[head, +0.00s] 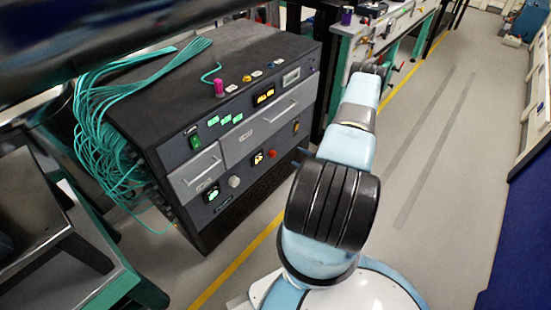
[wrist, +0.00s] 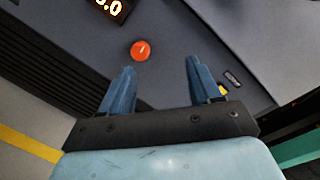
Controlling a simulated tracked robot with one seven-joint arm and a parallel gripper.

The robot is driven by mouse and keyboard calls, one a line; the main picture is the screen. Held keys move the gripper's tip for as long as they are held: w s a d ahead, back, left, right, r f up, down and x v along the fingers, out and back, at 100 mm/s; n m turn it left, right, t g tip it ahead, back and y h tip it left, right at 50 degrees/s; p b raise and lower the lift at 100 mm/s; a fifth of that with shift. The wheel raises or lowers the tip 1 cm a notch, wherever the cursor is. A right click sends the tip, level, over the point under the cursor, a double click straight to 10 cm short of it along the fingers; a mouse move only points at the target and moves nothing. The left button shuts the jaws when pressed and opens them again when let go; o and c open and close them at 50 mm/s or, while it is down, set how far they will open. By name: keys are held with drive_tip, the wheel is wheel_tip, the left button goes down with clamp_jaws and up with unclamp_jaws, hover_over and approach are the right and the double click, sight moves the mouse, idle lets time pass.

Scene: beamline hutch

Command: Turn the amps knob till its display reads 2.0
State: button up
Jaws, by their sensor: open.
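In the wrist view a round orange-red knob (wrist: 140,50) sits on the grey panel, beyond my fingertips and nearer the left finger. An amber display (wrist: 110,7) beside it is cut off by the top edge; only its end, ".0" with part of a digit before it, shows. In the head view the red knob (head: 271,153) and the amber display (head: 257,158) are low on the cabinet front. No readable label tells which knob is amps. My gripper (wrist: 160,66) is open and empty, its blue fingers apart and not around the knob. My arm mostly hides it in the head view.
The dark cabinet (head: 160,95) carries a pale knob (head: 234,181) beside a green display (head: 211,192), plus drawers with handles. Teal cables (head: 95,140) hang at its left. A bench (head: 350,28) stands behind. The floor right of my arm is open.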

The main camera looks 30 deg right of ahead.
drive_tip(key=m+t+h, duration=0.1)
drive_tip(key=m+h, duration=0.1)
approach(275, 155)
drive_tip(key=x, duration=0.8)
drive_tip(key=shift+w+a, duration=0.25)
drive_tip(key=shift+c, duration=0.4)
